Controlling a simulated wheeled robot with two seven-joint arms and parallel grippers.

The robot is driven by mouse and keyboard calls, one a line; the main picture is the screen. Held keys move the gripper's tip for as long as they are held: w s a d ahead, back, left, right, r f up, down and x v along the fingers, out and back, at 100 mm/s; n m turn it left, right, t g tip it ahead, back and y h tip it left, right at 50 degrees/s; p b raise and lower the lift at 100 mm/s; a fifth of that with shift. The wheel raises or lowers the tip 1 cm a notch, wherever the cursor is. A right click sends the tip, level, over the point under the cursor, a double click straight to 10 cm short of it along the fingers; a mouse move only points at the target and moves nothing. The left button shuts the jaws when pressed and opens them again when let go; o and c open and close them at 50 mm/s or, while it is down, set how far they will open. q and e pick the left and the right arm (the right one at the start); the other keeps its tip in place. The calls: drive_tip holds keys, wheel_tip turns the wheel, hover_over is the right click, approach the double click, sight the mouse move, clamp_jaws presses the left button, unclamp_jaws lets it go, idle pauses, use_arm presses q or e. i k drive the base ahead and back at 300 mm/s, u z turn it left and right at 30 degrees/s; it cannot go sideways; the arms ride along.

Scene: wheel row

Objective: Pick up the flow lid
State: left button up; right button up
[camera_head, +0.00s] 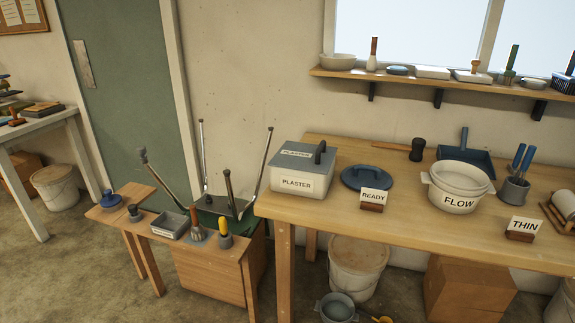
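A round blue lid (367,177) with a raised handle lies flat on the wooden table, behind a small card reading READY (374,195). No label shows on this lid. A white tub labelled FLOW (457,201) with side handles stands to its right on the same table. Its pale top shows no blue lid on it, and the lid lies apart from it. Neither of my grippers is in view.
A PLASTER box (302,175) with a grey lid stands left of the blue lid. A mallet (416,150), blue dustpan (466,155), tool cup (514,187) and THIN card (524,226) share the table (420,233). An upturned stool (228,190) stands left.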

sight(357, 177)
drive_tip(key=u, duration=0.5)
drive_tip(key=i, duration=1.45)
drive_tip(key=z, duration=0.45)
